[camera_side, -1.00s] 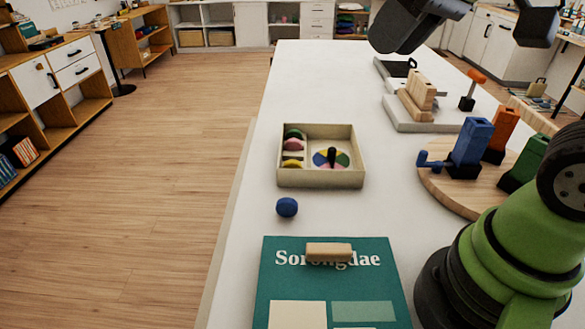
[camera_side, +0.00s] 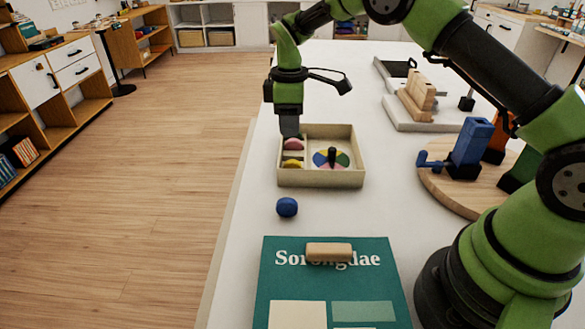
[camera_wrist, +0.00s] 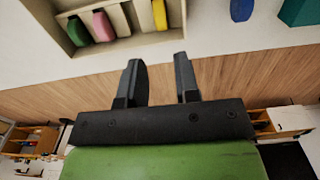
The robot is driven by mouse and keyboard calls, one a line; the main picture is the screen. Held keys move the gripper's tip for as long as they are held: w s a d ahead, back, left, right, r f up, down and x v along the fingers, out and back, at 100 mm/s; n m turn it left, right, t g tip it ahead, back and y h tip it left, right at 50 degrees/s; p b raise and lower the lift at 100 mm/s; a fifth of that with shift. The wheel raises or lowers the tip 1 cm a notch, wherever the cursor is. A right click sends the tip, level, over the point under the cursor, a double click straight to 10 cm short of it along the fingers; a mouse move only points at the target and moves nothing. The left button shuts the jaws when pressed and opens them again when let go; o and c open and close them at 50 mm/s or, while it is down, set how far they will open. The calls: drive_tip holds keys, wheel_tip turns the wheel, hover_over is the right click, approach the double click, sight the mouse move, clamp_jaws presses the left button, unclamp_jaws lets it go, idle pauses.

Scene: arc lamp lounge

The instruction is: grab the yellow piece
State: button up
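The yellow piece (camera_side: 292,163) lies in the front left compartment of a cream box, and it also shows in the wrist view (camera_wrist: 159,15) near the top edge. A pink piece (camera_side: 293,144) lies behind it in the side view. A green piece (camera_wrist: 77,30) is beside the pink one in the wrist view and is hidden in the side view. My gripper (camera_side: 289,132) points down at the box's back left corner. In the wrist view its two fingers (camera_wrist: 157,62) are apart, with nothing between them.
The cream box (camera_side: 322,181) has a coloured wheel (camera_side: 343,159) with a black knob at right. A blue piece (camera_side: 287,207) sits in front of the box. A teal book (camera_side: 275,270) lies nearer. A round wooden board (camera_side: 445,194) with coloured blocks stands at right.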

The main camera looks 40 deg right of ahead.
sight(293, 161)
drive_tip(key=f, duration=0.9)
drive_tip(key=shift+s+d+f, duration=0.1)
drive_tip(key=shift+s+f, duration=0.1)
drive_tip(key=shift+s, duration=0.1)
drive_tip(key=shift+c, duration=0.4)
clamp_jaws()
